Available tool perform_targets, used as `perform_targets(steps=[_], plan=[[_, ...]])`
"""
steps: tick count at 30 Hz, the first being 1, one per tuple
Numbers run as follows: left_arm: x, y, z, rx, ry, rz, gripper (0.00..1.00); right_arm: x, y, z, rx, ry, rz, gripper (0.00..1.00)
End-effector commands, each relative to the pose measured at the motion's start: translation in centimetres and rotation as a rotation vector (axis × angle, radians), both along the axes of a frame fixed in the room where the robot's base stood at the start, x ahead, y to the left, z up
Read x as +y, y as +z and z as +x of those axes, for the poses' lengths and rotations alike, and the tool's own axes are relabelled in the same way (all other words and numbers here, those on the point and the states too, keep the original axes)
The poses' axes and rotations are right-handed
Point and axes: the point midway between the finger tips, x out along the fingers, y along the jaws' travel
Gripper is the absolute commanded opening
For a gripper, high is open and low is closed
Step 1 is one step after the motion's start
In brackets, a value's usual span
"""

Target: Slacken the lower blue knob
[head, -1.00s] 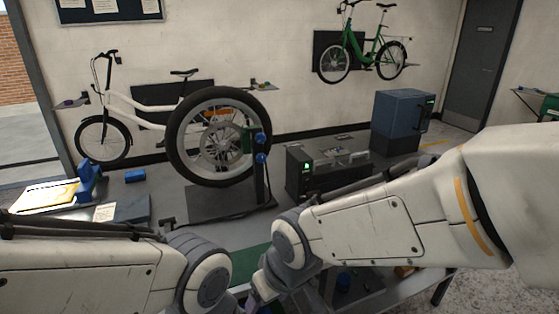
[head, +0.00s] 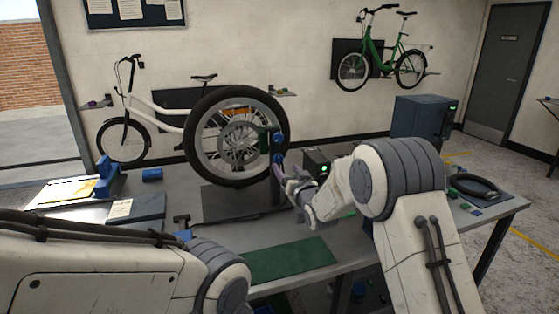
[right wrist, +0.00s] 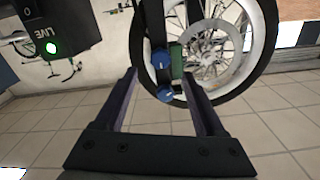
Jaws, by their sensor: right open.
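The lower blue knob (head: 278,158) sits on the dark upright post beside the large wheel, just under the upper blue knob (head: 277,139). My right gripper (head: 284,174) is open and empty, close to the lower knob on its near side. The right wrist view is upside down, so the lower knob (right wrist: 160,62) appears above the upper knob (right wrist: 165,93). There the lower knob shows between the two open fingers, apart from both. My left arm is at the lower left; its gripper is out of the picture.
The large wheel (head: 198,140) stands just left of the knobs, with a green bracket (head: 265,142) behind them. A dark box with a green light (head: 318,164) is close on the right. A green mat (head: 290,261) lies bare on the bench in front.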

Motion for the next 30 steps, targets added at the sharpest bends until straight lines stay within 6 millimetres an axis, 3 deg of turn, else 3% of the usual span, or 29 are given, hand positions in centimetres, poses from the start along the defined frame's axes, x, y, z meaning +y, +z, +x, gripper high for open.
perform_targets(steps=[6, 12, 26, 30], plan=[[0.0, 1.2, 0.0, 0.000, 0.000, 0.000, 0.50, 1.3, 0.1, 3.7, 0.001, 0.000, 0.000, 0.71], [0.0, 1.7, 0.0, 0.000, 0.000, 0.000, 0.50, 2.0, 0.1, 5.9, 0.001, 0.000, 0.000, 0.71], [0.0, 1.8, 0.0, 0.000, 0.000, 0.000, 0.50, 2.2, 0.0, 6.7, 0.003, 0.001, -0.001, 0.71], [0.0, 1.8, 0.0, 0.000, 0.000, 0.000, 0.50, 2.2, 0.0, 6.7, 0.002, 0.000, -0.001, 0.18]])
